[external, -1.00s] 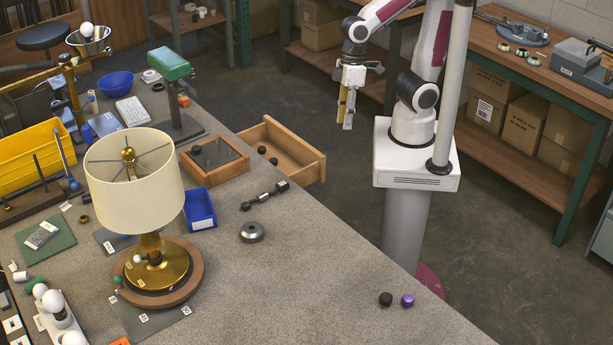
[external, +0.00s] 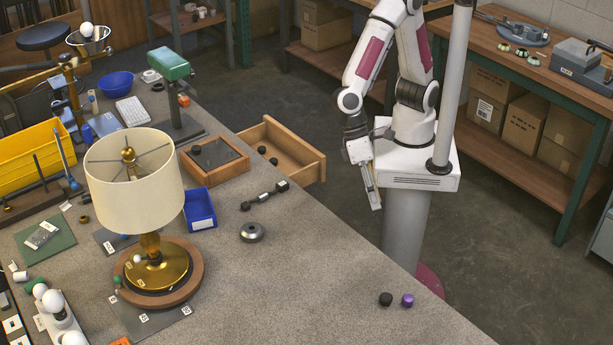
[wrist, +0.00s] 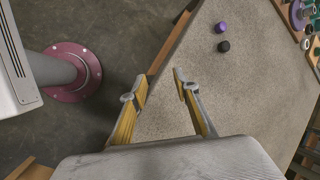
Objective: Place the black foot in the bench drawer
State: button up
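A small black foot (external: 386,299) stands on the bench near its front right edge. A purple foot (external: 408,300) stands just to its right. In the wrist view the black foot (wrist: 224,46) is at the upper right, with the purple one (wrist: 221,27) beside it. The bench drawer (external: 290,150) is pulled out from the bench side, with small dark round pieces inside at its left. My gripper (external: 375,207) hangs beside my base, over the floor past the bench edge. In the wrist view its two fingers (wrist: 158,82) are apart with nothing between them.
The lamp (external: 135,190) stands on a round wooden base on the bench. A blue bin (external: 200,208), a dark dumbbell-shaped part (external: 265,196) and a grey metal disc (external: 252,232) lie between lamp and drawer. The bench top around the two feet is clear.

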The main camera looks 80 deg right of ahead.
aim_at(379, 288)
jog(key=s+a+f+m, duration=0.2)
jog(key=a, duration=0.2)
jog(key=s+a+f+m+y, duration=0.1)
jog(key=s+a+f+m, duration=0.1)
jog(key=a, duration=0.2)
jog(key=s+a+f+m+g, duration=0.1)
jog(key=a+f+m, duration=0.1)
jog(key=a, duration=0.3)
jog(key=shift+s+y, duration=0.3)
jog(key=shift+s, duration=0.1)
jog(key=a+m, duration=0.1)
jog(key=w+a+m+y, duration=0.1)
jog(key=a+m, duration=0.1)
jog(key=shift+w+a, duration=0.1)
jog(key=shift+w, duration=0.05)
jog(key=a+m, duration=0.1)
jog(key=w+a+r+m, duration=0.1)
jog(key=w+m+t+y, duration=0.1)
jog(key=shift+a+r, duration=0.3)
jog(key=shift+a, duration=0.1)
jog(key=shift+w+a+r+m, duration=0.1)
jog(key=shift+w+a+m, duration=0.1)
jog(key=shift+m, duration=0.5)
jog(key=shift+w+m, duration=0.1)
jog(key=shift+m, duration=0.2)
jog(key=shift+x, duration=1.3)
jog(key=shift+a, duration=0.1)
